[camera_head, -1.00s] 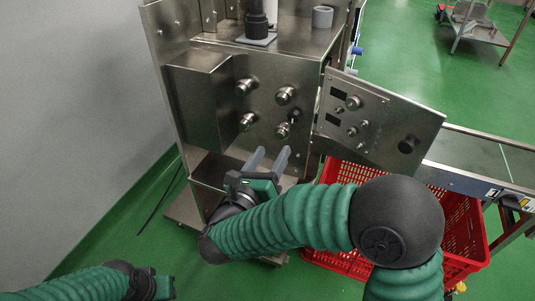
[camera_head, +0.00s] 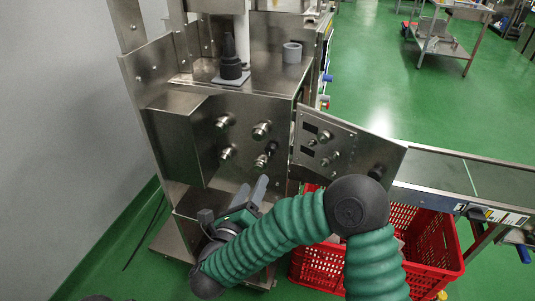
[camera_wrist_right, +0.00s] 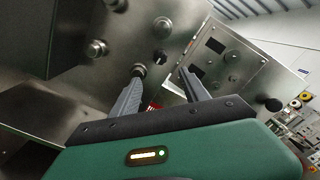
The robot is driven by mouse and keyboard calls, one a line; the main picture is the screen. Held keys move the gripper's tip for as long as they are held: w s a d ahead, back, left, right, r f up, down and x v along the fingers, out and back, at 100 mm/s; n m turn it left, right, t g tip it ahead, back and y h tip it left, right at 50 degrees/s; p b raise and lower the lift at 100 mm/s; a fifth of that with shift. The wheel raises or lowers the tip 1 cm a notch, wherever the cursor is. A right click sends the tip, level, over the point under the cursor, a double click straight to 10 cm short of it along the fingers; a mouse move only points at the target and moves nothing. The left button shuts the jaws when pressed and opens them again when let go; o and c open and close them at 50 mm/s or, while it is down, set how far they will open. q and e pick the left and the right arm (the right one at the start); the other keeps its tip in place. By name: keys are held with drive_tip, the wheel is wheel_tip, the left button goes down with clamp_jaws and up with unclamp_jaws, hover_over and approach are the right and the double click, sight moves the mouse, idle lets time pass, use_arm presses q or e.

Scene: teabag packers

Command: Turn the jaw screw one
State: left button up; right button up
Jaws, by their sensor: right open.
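Several round metal knobs stand out from the machine's steel front: upper left (camera_head: 224,121), upper right (camera_head: 261,131), lower left (camera_head: 227,153) and lower right (camera_head: 262,160). I cannot tell which is jaw screw one. My right gripper (camera_head: 253,187) is open and empty, just below the lower right knob, its fingers pointing up toward the panel. In the right wrist view, the gripper (camera_wrist_right: 160,72) has its left fingertip overlapping a knob (camera_wrist_right: 138,69); contact is unclear. Another knob (camera_wrist_right: 162,27) shows above the gap. My left gripper is out of view.
A hinged control panel (camera_head: 322,145) stands open right of the knobs. A red crate (camera_head: 425,235) sits below it, behind my right arm. A conveyor (camera_head: 445,172) runs off to the right. A steel box (camera_head: 178,130) juts out left of the knobs.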

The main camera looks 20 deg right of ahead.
sight(270, 153)
drive_tip(key=b+x, duration=0.3)
drive_tip(key=x, duration=1.1)
drive_tip(key=shift+w+d+f, duration=0.1)
clamp_jaws()
drive_tip(key=shift+r+n+p, duration=0.25)
drive_tip(key=shift+n+p, duration=0.35)
drive_tip(key=shift+p, duration=0.05)
drive_tip(key=shift+f, duration=0.25)
